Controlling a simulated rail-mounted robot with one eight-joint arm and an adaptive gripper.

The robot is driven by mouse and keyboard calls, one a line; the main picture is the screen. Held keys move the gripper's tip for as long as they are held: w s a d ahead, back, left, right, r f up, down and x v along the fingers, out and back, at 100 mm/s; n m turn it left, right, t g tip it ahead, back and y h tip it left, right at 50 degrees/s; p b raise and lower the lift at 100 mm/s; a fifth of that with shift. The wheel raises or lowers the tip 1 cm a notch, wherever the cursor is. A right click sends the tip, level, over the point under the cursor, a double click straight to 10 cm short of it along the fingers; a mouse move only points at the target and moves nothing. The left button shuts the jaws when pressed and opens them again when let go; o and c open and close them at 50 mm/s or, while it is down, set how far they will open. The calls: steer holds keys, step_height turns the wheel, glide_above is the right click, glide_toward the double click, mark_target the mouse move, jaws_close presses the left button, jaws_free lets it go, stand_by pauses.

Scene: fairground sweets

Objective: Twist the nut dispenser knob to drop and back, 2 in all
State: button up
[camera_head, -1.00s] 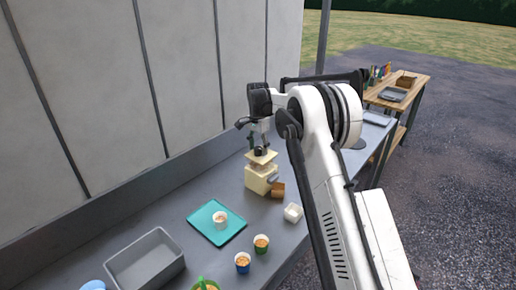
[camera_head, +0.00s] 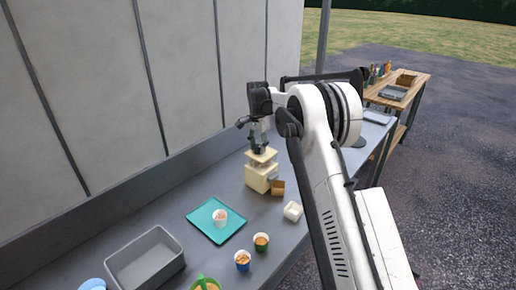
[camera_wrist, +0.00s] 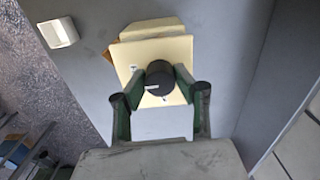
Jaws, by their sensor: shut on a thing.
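The cream nut dispenser (camera_head: 258,181) stands on the grey counter, with a brown open box-like part at its lower right. In the wrist view its cream top plate (camera_wrist: 135,58) lies below my gripper. The round black knob (camera_wrist: 160,79) sits on that plate, with a short white mark on its left edge. My gripper (camera_wrist: 160,73) has its green-sided fingers shut on the knob from both sides. In the head view my gripper (camera_head: 260,147) is directly above the dispenser and hides most of the knob.
A small white container (camera_head: 292,211) stands right of the dispenser. A teal tray (camera_head: 204,229) holds a cup (camera_head: 220,217). Filled cups (camera_head: 261,242) stand nearer the front edge, and a grey bin (camera_head: 122,271) is at lower left. The wall runs behind the counter.

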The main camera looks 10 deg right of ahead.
mark_target(258, 146)
steer(key=n+b, duration=0.3)
steer(key=shift+f+n, duration=0.15)
steer(key=shift+n, duration=0.15)
steer(key=n+b, duration=0.3)
steer(key=n, duration=0.2)
steer(key=n+b, duration=0.1)
steer(key=n, duration=0.4)
steer(key=shift+b, duration=0.35)
steer(key=shift+r+n+b, duration=0.2)
steer(key=shift+n+b, duration=0.25)
steer(key=shift+n, duration=1.45)
steer(key=o, duration=1.1)
step_height(258, 146, up, 12)
